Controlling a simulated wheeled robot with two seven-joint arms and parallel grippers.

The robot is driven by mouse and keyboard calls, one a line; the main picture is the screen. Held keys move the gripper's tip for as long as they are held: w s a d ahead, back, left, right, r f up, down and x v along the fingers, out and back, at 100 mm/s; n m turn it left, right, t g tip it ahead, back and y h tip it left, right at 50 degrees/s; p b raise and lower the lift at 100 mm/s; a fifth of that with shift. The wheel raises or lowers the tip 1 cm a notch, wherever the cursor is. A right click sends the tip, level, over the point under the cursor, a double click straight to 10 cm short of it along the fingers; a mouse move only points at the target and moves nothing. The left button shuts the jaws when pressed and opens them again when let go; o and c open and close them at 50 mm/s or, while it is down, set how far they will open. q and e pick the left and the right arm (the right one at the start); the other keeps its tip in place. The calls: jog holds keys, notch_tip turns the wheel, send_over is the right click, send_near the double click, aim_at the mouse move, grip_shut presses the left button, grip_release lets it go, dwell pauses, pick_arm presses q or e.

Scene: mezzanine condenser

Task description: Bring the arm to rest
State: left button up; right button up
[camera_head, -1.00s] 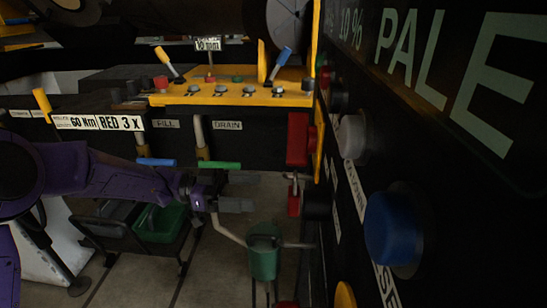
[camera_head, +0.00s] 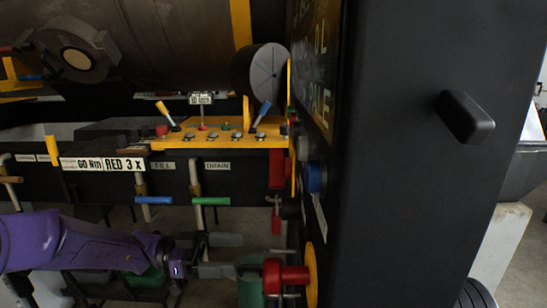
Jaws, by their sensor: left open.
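My left arm (camera_head: 85,243), purple, comes in from the left, low in the picture and roughly level. Its dark gripper (camera_head: 238,255) points right, with two grey fingers spread apart, one above the other. Nothing shows between the fingers. The fingers appear in front of a green container (camera_head: 250,285), and a red valve handle (camera_head: 285,276) is just right of the lower fingertip. I cannot tell whether they touch. My right gripper is not in view.
A tall dark cabinet (camera_head: 420,170) with a black handle (camera_head: 465,117) fills the right. A yellow control panel (camera_head: 220,140) with levers and buttons is above the gripper. Blue (camera_head: 154,200) and green (camera_head: 211,201) valve handles hang below it. A large drum is behind.

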pick_arm(q)
jog(key=w+a+f+n+t+y, duration=0.45)
jog(key=f+n+t, duration=0.35)
jog(key=n+t, duration=0.55)
jog(key=s+a+f+n+y, duration=0.2)
jog(key=f+n+y, duration=0.15)
jog(key=f, duration=0.25)
jog(key=s+a+f+n+g+y, duration=0.1)
jog(key=s+a+f+n+y, duration=0.2)
jog(key=f, duration=0.4)
jog(key=s+a+f+n+y, duration=0.1)
jog(key=s+a+f+y, duration=0.1)
jog(key=f+y, duration=0.3)
jog(key=s+a+f+n+g+y, duration=0.1)
jog(key=s+a+f+g, duration=0.2)
jog(key=s, duration=0.7)
jog(key=s+a+f+n+g+y, duration=0.1)
jog(key=s+a+f+g+y, duration=0.1)
jog(key=s+f, duration=0.5)
jog(key=s+a+f+n+g+y, duration=0.1)
jog(key=s+a+f+g, duration=0.3)
jog(key=s, duration=0.8)
jog(key=shift+s+f+n+y+b, duration=0.4)
jog(key=shift+f+y, duration=0.3)
jog(key=shift+f, duration=0.1)
